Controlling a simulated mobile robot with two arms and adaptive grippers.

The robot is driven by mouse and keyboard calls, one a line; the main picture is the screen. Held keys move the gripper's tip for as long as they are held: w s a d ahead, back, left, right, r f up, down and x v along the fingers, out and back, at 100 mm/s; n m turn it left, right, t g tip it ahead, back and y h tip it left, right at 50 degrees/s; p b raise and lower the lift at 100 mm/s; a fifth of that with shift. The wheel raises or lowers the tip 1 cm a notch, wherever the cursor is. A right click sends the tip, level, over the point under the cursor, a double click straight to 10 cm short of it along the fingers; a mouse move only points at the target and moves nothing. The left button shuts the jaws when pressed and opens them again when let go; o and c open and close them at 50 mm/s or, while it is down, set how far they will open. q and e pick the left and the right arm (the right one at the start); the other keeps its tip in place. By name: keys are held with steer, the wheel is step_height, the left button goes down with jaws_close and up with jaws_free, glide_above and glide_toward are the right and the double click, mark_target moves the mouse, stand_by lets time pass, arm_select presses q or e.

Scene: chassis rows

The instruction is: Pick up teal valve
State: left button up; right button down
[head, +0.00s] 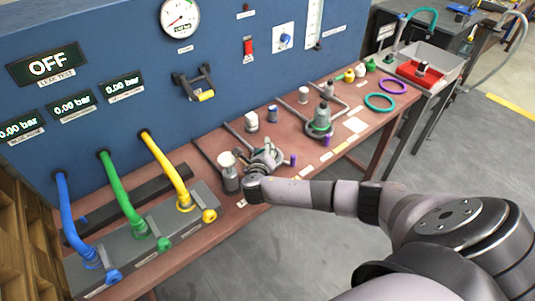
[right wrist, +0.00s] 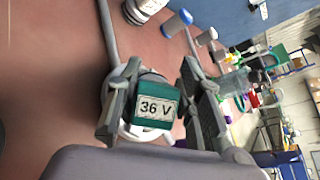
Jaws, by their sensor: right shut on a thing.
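My right gripper (head: 262,160) is over the middle of the reddish-brown bench, at a grey fixture with bars. In the right wrist view, its two fingers (right wrist: 160,78) stand on both sides of a teal valve (right wrist: 158,90) and are shut on it. The valve has a white label reading "36 V" and a pale ring around its lower part. The gripper hides the valve in the head view. I cannot tell whether the valve is clear of the bench. My left gripper is not in view.
A grey block (head: 135,240) with blue, green and yellow hoses is at the left. A fixture with a green-based grey part (head: 320,120) stands right of the gripper. Teal (head: 379,102) and purple (head: 393,87) rings lie farther right. A blue panel (head: 120,60) rises behind.

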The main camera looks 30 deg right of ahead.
steer(key=shift+a, duration=0.1)
steer(key=shift+r, duration=0.5)
step_height(320, 180, up, 19)
steer(key=shift+f, duration=0.1)
